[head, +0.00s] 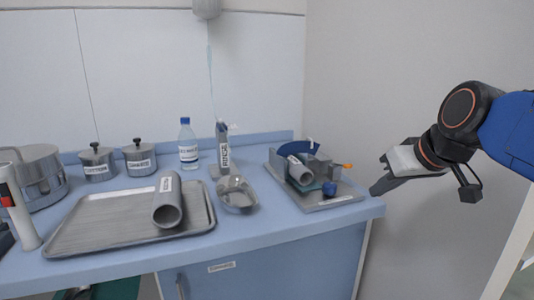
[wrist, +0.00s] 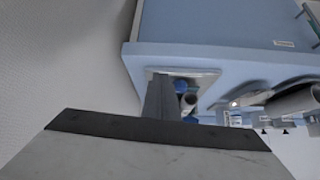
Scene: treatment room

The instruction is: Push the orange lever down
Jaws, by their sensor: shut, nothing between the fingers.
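The small orange lever (head: 343,165) sticks out to the right from a grey device (head: 322,168) on a metal tray (head: 330,203) at the right end of the counter. The lever looks about level. My gripper (head: 377,190) is to the right of the tray, beside the counter's right edge, and points left and down. It is shut and empty, apart from the lever. In the wrist view, my gripper's finger (wrist: 160,98) covers part of the tray (wrist: 190,73), and I cannot make out the lever there.
A grey tube and a blue knob (head: 329,188) are on the same tray. A wall is close behind my gripper.

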